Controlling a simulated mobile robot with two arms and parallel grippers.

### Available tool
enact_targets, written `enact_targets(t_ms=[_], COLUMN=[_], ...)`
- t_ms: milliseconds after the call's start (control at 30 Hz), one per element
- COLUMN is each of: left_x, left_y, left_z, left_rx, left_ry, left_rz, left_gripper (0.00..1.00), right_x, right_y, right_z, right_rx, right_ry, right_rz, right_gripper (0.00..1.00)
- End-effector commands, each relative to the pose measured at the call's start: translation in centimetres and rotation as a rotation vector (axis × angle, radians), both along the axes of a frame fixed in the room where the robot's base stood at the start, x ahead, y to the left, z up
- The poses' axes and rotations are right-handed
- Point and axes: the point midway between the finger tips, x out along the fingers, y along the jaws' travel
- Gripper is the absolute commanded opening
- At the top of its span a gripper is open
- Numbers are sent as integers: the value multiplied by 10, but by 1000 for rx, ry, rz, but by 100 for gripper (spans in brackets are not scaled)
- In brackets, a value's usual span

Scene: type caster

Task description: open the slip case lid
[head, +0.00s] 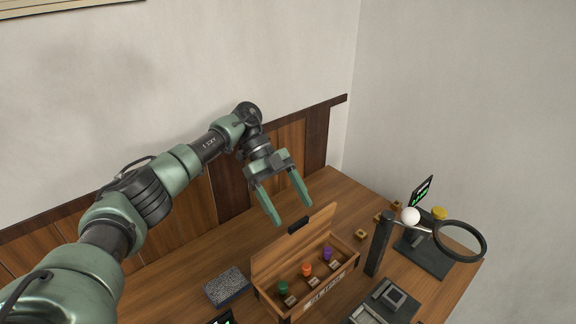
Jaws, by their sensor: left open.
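The slip case (326,292) is a wooden box on the desk with a pale label on its front. Its lid (292,247) stands raised at the back, with a dark handle (298,225) on its upper edge. Inside are a green knob (283,287), an orange knob (306,269) and a purple knob (327,253), with small tags by them. My left gripper (292,212) is open and empty, with its fingers pointing down, just above the lid's upper edge near the handle. I cannot tell whether it touches. My right gripper is not in view.
A speckled dark block (226,287) lies left of the case. To the right stand a dark post (379,245), a magnifier ring (459,241), a white ball (410,216) and a small screen (422,191). A grey device (385,304) sits in front. Small brass-coloured blocks (361,235) lie behind.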

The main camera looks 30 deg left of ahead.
Motion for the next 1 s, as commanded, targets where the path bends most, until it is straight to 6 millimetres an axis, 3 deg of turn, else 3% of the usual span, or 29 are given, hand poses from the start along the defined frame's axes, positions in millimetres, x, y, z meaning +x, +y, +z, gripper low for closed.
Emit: enact_targets(t_ms=[400,600,800,1000], left_x=[1,0,0,0], left_y=[2,3,3,3], left_z=[104,146,161,163], left_rx=[1,3,4,2], left_ry=[-3,0,3,4], left_rz=[1,3,3,3], left_gripper=[76,76,76,76], right_x=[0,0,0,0], right_y=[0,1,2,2], right_z=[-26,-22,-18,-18], right_rx=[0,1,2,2], right_ry=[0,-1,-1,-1], right_rz=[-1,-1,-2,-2], right_gripper=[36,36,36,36])
